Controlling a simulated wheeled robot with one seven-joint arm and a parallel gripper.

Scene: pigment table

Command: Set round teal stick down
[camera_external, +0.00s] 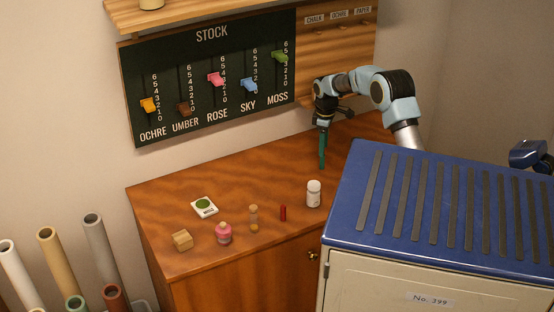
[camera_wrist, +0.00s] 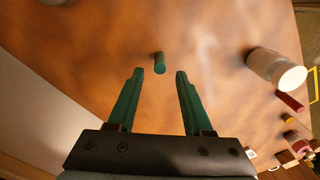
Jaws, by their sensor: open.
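The round teal stick (camera_wrist: 160,63) is a short cylinder on the brown table top (camera_wrist: 225,105) in the wrist view. It appears to stand upright, with its round end towards the camera. My gripper (camera_wrist: 159,76) is open, with its two green fingers on either side of the line to the stick. A gap shows between each finger and the stick. In the external view my gripper (camera_external: 322,166) points down over the back right of the table. There the stick cannot be told apart from the green fingers.
A white bottle (camera_external: 314,194) and a red stick (camera_external: 283,213) stand in front of my gripper. A corked vial (camera_external: 254,219), pink jar (camera_external: 224,233), wooden block (camera_external: 182,240) and green-dotted card (camera_external: 204,206) lie further left. A blue-topped cabinet (camera_external: 345,215) stands at the front right.

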